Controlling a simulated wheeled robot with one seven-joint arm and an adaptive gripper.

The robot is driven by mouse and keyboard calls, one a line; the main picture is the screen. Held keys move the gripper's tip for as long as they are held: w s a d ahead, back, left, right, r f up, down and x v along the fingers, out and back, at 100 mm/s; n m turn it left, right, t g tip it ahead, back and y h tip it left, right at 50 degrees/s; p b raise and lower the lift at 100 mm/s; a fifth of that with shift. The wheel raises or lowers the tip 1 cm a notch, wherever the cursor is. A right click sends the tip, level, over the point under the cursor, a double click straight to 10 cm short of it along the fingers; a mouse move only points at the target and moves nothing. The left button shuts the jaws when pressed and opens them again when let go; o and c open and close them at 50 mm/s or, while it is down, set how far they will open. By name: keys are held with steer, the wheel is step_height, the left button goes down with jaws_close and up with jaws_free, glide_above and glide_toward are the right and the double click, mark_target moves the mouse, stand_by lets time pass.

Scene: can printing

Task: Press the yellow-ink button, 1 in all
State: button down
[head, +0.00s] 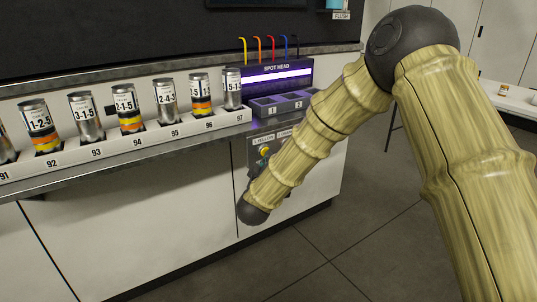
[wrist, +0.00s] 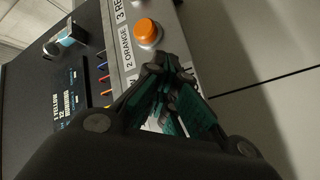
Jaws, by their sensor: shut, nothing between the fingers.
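The yellow button (head: 264,151) shows in the head view on the grey control panel (head: 254,162) under the purple spot head, below a label reading "1 YELLOW". My arm covers the panel's right part. In the wrist view my gripper (wrist: 164,68) is shut and empty, with its fingertips over the panel strip beside the "2 ORANGE" label. The orange button (wrist: 148,32) stands just beyond the fingertips. The yellow button is not visible in the wrist view, and my fingers hide part of the panel, so I cannot tell whether they touch it.
A white rack (head: 125,146) of upright cans runs left along the counter. Open grey floor (head: 330,235) lies before the cabinets.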

stand_by(0.6)
steer(key=shift+s+d+p, duration=0.45)
steer(key=shift+s+d, duration=0.3)
steer(key=shift+s, duration=0.25)
steer(key=shift+s+d+p, duration=0.4)
steer(key=shift+s+d, duration=0.35)
steer(key=shift+s, duration=0.25)
steer(key=shift+s+d+p, duration=0.4)
steer(key=shift+s+d, duration=0.35)
steer(key=shift+s, duration=0.25)
